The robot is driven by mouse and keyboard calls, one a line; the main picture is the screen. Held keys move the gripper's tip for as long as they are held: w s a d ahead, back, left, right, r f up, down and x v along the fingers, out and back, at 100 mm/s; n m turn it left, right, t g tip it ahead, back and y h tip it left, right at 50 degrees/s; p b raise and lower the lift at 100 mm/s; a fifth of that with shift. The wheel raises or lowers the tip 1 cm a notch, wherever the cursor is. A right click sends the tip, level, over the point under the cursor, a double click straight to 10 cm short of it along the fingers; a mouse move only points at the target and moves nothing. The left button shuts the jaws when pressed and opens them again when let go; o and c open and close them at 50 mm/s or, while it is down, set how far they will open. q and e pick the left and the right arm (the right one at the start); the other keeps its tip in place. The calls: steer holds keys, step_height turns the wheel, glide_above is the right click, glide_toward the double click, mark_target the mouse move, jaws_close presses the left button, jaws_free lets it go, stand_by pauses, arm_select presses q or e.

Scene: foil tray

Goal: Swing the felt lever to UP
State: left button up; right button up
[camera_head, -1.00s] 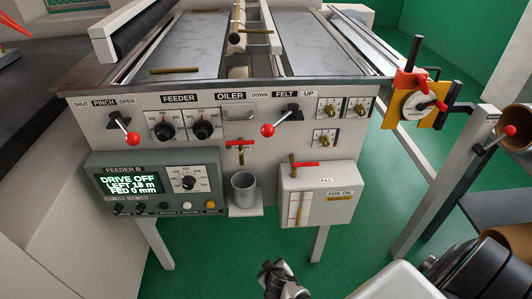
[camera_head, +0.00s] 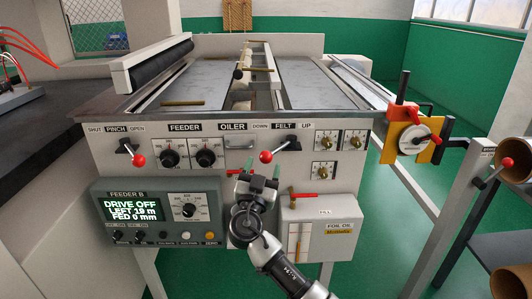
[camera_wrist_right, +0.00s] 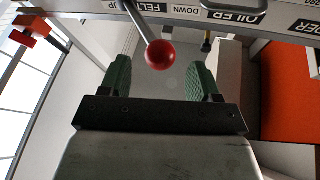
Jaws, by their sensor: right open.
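The felt lever has a red ball (camera_head: 266,157) on a dark arm that slants down and left from its pivot (camera_head: 293,144), so the ball is on the DOWN side of the FELT label (camera_head: 284,125). The UP label (camera_head: 306,125) is at right. My right gripper (camera_head: 258,180) is just below the ball, open and empty. My left gripper is not in view.
The pinch lever (camera_head: 138,160) and feeder knobs (camera_head: 187,155) are left on the same panel. The Feeder B display box (camera_head: 135,208) is lower left. Small dials (camera_head: 327,140) sit right of the lever.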

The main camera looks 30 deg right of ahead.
mark_target(271, 159)
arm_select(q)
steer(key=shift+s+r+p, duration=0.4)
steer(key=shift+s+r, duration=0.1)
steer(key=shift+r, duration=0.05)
arm_select(e)
steer(key=shift+x, duration=2.1)
steer(key=shift+f, duration=0.1)
steer(key=shift+c, duration=0.3)
jaws_close()
steer(key=shift+s+d+f+n+t+y+b, duration=0.15)
steer(key=shift+s+d+n+t+y+b, duration=0.1)
steer(key=shift+s+n+t+y+b, duration=0.6)
arm_select(q)
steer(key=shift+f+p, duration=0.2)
steer(key=shift+p, duration=0.45)
arm_select(e)
steer(key=s+d+n+t+y, duration=0.1)
steer(key=s+d+n+y, duration=0.2)
steer(key=y, duration=0.9)
steer(key=s+d+n+t+y, duration=0.2)
steer(key=s+d+n+y, duration=0.1)
steer(key=d+n+y, duration=0.6)
steer(key=n+y, duration=0.1)
steer(key=y, duration=0.2)
steer(key=shift+s+d+r, duration=0.2)
steer(key=shift+s+r, duration=0.05)
steer(key=shift+s, duration=0.05)
steer(key=shift+d+r+y, duration=0.1)
steer(key=shift+d+y, duration=0.05)
steer(key=shift+y, duration=0.1)
